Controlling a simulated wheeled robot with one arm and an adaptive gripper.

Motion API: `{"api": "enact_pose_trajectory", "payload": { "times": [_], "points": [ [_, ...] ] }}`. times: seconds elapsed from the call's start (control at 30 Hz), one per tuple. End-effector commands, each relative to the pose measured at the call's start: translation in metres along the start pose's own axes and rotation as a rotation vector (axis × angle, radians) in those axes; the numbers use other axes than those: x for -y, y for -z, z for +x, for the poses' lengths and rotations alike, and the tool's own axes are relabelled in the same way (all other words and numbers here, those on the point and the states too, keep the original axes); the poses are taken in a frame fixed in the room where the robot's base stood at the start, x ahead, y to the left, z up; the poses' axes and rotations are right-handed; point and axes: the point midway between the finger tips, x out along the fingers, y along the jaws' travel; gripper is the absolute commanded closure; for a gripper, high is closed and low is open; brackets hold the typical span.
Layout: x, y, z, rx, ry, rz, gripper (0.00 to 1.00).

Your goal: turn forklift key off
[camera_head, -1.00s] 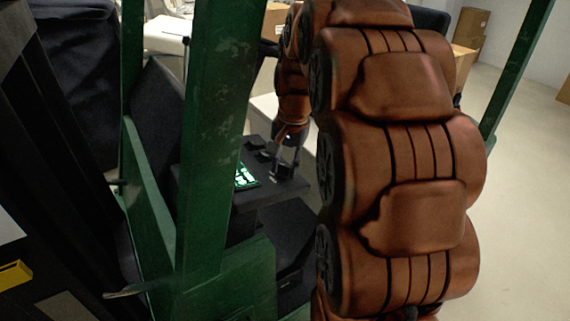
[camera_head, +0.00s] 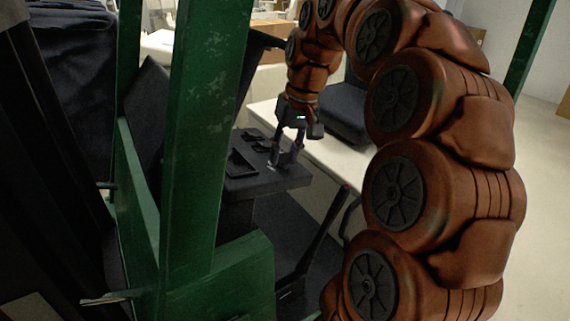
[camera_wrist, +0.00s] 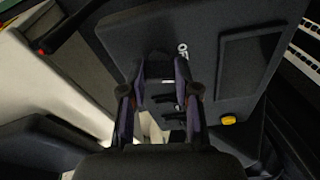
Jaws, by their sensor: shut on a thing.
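The dark console panel (camera_wrist: 215,30) of the green forklift shows in the wrist view, with a partly covered white label (camera_wrist: 183,50) that seems to read OFF. My gripper (camera_wrist: 160,65) is at the panel, its two fingers closed around the small dark key (camera_wrist: 159,60). The key is mostly hidden between the fingertips, so its angle is hard to tell. In the head view my gripper (camera_head: 284,160) points down onto the console top (camera_head: 265,183). The console's display (camera_head: 240,163) is dark; it also shows dark in the wrist view (camera_wrist: 250,66).
A yellow button (camera_wrist: 229,120) sits on the panel near the display. A green forklift post (camera_head: 205,130) stands left of my arm, close to the console. A lever with a red tip (camera_head: 325,225) rises right of the console. Pale floor is clear at far right.

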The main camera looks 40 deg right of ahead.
Motion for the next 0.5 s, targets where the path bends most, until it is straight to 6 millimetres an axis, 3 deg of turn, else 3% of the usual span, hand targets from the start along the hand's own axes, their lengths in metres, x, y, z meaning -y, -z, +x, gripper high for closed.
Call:
{"api": "enact_pose_trajectory", "payload": {
  "times": [0.5],
  "points": [
    [-0.0005, 0.0004, 0.001, 0.0, 0.035, -0.218, 1.0]
  ]
}}
